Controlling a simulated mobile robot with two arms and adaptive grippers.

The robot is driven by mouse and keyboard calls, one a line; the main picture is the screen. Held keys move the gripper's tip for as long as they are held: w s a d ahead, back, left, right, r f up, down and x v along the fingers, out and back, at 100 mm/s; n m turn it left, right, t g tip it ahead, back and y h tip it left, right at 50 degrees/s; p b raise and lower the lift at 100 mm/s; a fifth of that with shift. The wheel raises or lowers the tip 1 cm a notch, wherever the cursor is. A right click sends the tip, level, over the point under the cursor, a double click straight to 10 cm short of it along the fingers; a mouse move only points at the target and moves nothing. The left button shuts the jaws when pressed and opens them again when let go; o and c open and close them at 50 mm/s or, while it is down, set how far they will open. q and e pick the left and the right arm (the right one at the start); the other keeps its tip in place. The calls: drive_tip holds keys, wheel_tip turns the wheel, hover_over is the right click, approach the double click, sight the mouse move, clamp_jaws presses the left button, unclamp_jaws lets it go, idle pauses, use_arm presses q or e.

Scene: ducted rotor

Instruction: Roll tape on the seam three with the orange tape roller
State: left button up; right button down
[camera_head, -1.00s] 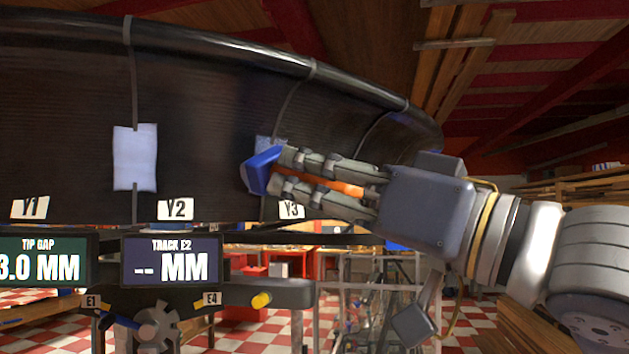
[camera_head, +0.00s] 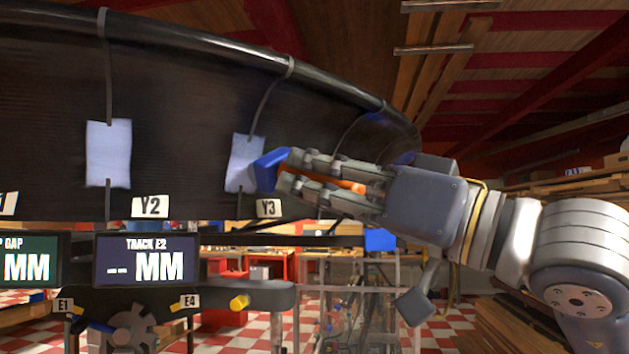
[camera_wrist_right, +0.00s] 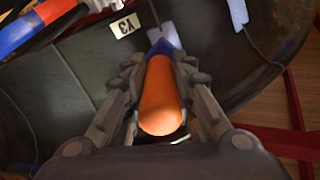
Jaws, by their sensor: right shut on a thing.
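My right gripper (camera_head: 285,172) is shut on the orange tape roller, whose blue head (camera_head: 268,170) points left toward the black duct wall. In the right wrist view the roller's orange handle (camera_wrist_right: 160,97) lies between the fingers. Seam three, labelled Y3 (camera_head: 268,208), is a vertical line on the duct (camera_head: 200,110). A pale tape patch (camera_head: 242,163) lies on this seam, just left of the blue head, which overlaps its right edge. I cannot tell whether the head touches the wall. My left gripper is not in view.
A similar pale patch (camera_head: 108,153) covers the seam by the Y2 label (camera_head: 151,207). Below the duct stand a "TRACK E2" display (camera_head: 147,260) and a dark bar with a yellow knob (camera_head: 239,303). A wooden stack (camera_head: 500,315) is at lower right.

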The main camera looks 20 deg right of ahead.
drive_tip(key=shift+w+d, duration=0.1)
drive_tip(key=shift+d, duration=0.1)
drive_tip(key=a, duration=0.2)
drive_tip(key=s+a+p, duration=0.1)
drive_tip(key=a, duration=0.1)
drive_tip(key=shift+r, duration=0.1)
idle(1.2)
drive_tip(key=shift+s, duration=0.1)
drive_tip(key=shift+s+d+f+b, duration=0.15)
drive_tip(key=shift+s+d, duration=0.05)
drive_tip(key=shift+s, duration=0.7)
drive_tip(key=shift+s+d+f+b, duration=0.15)
drive_tip(key=shift+s+d, duration=0.1)
drive_tip(key=shift+s, duration=0.65)
drive_tip(key=shift+s+d+f+b, duration=0.1)
drive_tip(key=shift+s+d+b, duration=0.1)
drive_tip(key=shift+s, duration=0.7)
